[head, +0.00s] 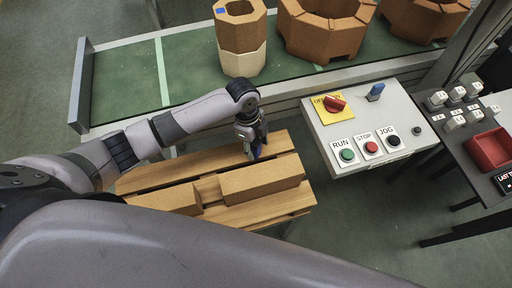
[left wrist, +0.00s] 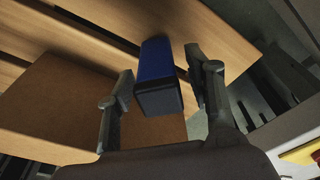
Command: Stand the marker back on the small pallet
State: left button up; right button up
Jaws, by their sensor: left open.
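The marker, a blue block with a black end, shows in the left wrist view (left wrist: 158,62). In the head view only a small blue part of the marker (head: 257,153) shows under my left gripper (head: 256,147). My left gripper is open, with one finger on either side of the marker; I cannot tell whether either touches it. The black end faces the wrist camera. The small pallet (head: 285,139) is of wooden slats, and the marker is over its right part. Whether the marker's far end rests on the slats is hidden. My right gripper is not in view.
Brown bricks (head: 262,179) lie on the pallet, close in front of my left gripper. A control box (head: 340,120) with buttons and a red switch stands right of the pallet. Behind is a green conveyor (head: 200,80) with stacked octagonal blocks (head: 241,40).

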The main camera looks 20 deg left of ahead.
pick_arm(q)
jog(key=r, duration=0.3)
jog(key=a+r, duration=0.1)
jog(key=r, duration=0.6)
jog(key=shift+w+a, duration=0.15)
jog(key=shift+a, duration=0.1)
